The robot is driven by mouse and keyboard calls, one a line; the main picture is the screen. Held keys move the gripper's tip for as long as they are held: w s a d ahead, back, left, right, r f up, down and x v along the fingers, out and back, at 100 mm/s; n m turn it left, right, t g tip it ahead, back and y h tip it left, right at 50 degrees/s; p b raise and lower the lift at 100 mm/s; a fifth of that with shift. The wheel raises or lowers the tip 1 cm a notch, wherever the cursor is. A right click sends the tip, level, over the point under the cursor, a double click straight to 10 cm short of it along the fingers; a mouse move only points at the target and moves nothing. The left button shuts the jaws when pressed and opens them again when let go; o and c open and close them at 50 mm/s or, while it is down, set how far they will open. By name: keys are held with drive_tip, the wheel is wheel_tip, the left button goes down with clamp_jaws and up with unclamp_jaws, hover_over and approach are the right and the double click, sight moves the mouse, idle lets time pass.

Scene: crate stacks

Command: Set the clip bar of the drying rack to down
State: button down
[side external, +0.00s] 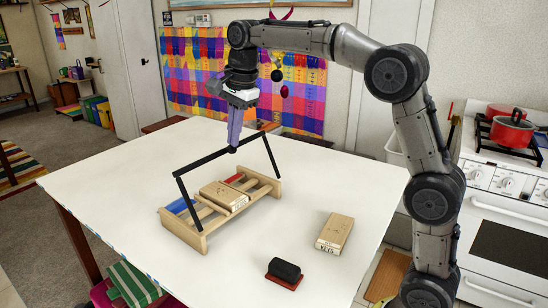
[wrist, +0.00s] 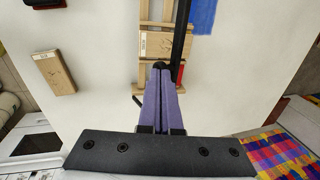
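The wooden drying rack (side external: 187,233) stands on the white table. Its black clip bar (side external: 205,160) is up, held above the slats on two legs that lean toward the left. My gripper (side external: 232,148), with purple fingers, points down at the middle of the bar. In the wrist view, the fingers (wrist: 162,72) are together with only a thin dark gap, and a dark rounded piece shows at their tips. The tips are at the bar and seem to touch it; whether anything is pinched between them is hidden.
A wooden block (side external: 224,195) lies on the rack slats, near blue (side external: 178,206) and red (side external: 234,178) pieces. A wooden block marked KEYS (side external: 335,232) and a black-topped red eraser-like object (side external: 284,271) lie to the right. The table front left is clear.

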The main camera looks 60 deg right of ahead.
drive_tip(key=shift+w+f, duration=0.15)
drive_tip(key=shift+w, duration=0.5)
drive_tip(key=w+d+f, duration=0.1)
drive_tip(key=w+f, duration=1)
drive_tip(key=w, duration=0.2)
drive_tip(key=shift+w+f, duration=0.25)
drive_tip(key=shift+f, duration=0.05)
